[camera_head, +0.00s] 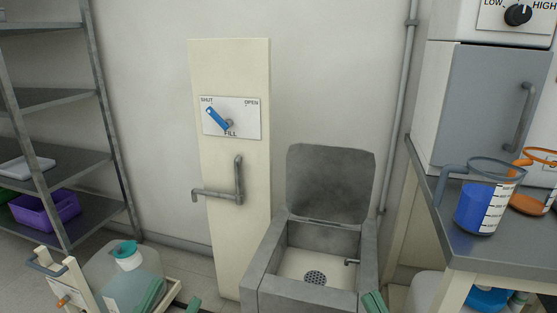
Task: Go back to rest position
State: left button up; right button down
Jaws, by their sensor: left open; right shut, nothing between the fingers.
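My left gripper (172,300) is at the bottom edge, left of centre, with its two green fingertips apart and nothing seen between them. It is in front of a translucent jug with a teal cap (128,256). My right gripper (374,302) is at the bottom edge, right of centre, at the front right corner of a grey basin (255,279). Only its green tip shows, and it looks shut with nothing held. Most of both grippers is cut off by the frame.
The basin's lid (329,184) stands open. A cream panel (230,70) has a blue lever (216,118) pointing toward SHUT. A steel table (480,248) at right holds a jug of blue liquid (482,207). Shelves (60,161) with a purple bin (46,210) stand at left.

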pick_arm(q)
jog(key=w+a+f+n+g+y+p, duration=0.2)
jog(key=w+f+n+g+y+p, duration=0.4)
jog(key=p, duration=0.8)
pick_arm(e)
notch_tip(320, 180, down, 4)
jog(key=w+d+r+m+g+h, duration=0.1)
jog(key=w+d+m+g+h, duration=0.15)
jog(key=g+h, duration=0.3)
pick_arm(q)
jog(key=s+a+f+n+g+y+p, duration=0.1)
jog(key=s+f+n+g+y+p, duration=0.1)
jog(key=s+f+g+p, duration=0.5)
jog(key=s+f+y+p, duration=0.1)
jog(key=s+f+p, duration=0.2)
jog(key=f+p, duration=0.1)
jog(key=shift+s+a+f+y, duration=0.3)
jog(key=shift+s+a+f, duration=0.1)
jog(key=shift+f, duration=0.2)
pick_arm(e)
jog(key=s+d+f+m+g+h, duration=0.1)
jog(key=s+f+m+g+h, duration=0.2)
jog(key=s+f+g, duration=0.4)
notch_tip(320, 180, down, 5)
jog(key=shift+s+d+r, duration=0.1)
jog(key=shift+s+d, duration=0.05)
jog(key=shift+s, duration=1.1)
